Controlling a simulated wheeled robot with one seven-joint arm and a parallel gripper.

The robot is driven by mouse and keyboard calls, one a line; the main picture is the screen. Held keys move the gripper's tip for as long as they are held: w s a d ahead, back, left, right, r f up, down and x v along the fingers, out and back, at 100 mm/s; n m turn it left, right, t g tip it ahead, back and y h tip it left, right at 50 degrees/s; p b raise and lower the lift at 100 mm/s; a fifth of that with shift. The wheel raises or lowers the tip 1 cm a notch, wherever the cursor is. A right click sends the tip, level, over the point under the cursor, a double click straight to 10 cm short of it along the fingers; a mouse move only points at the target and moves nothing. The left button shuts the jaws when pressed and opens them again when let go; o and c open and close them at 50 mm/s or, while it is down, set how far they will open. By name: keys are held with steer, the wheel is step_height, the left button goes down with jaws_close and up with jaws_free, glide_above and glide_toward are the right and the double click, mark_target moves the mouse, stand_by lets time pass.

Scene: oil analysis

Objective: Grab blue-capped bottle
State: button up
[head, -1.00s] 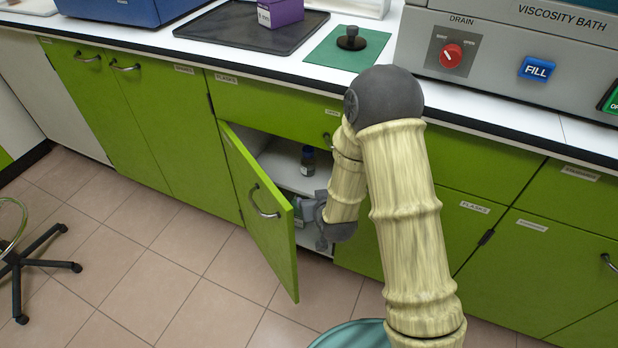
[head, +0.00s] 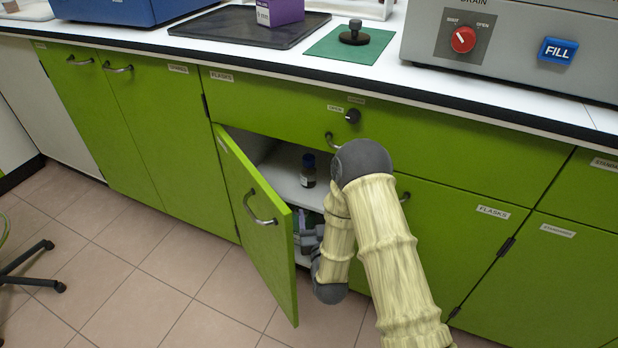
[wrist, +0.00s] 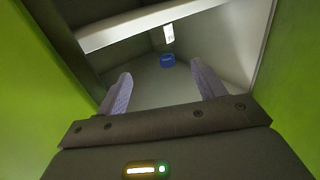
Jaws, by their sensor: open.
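A small dark bottle with a dark blue cap and a pale label (head: 308,170) stands upright on the cabinet's upper shelf in the head view. In the head view my gripper (head: 308,238) is at the lower compartment's opening, partly hidden by my arm and the door.
The green cabinet door (head: 258,225) stands open to the left of my arm. The shelf (wrist: 150,24) crosses above the fingers in the wrist view. The counter above holds a black tray (head: 245,27) and a green mat (head: 350,46).

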mark_target(309, 178)
steer(key=shift+w, duration=0.1)
steer(key=w+b, duration=0.1)
steer(key=w, duration=0.2)
steer(key=w+a+b, duration=0.1)
steer(key=w+b, duration=0.1)
steer(key=w, duration=0.2)
steer(key=w+a+b, duration=0.1)
steer(key=w+b, duration=0.1)
steer(key=w, duration=0.2)
steer(key=shift+w+a+f, duration=0.1)
steer(key=shift+w, duration=0.35)
steer(key=shift+w+a+b, duration=0.25)
steer(key=shift+w+b, duration=0.3)
steer(key=shift+b, duration=0.15)
steer(key=w, duration=0.1)
steer(key=w+b, duration=0.1)
steer(key=w+a+b, duration=0.1)
steer(key=shift+w+r, duration=0.3)
steer(key=shift+w, duration=0.1)
steer(key=shift+w+r, duration=0.1)
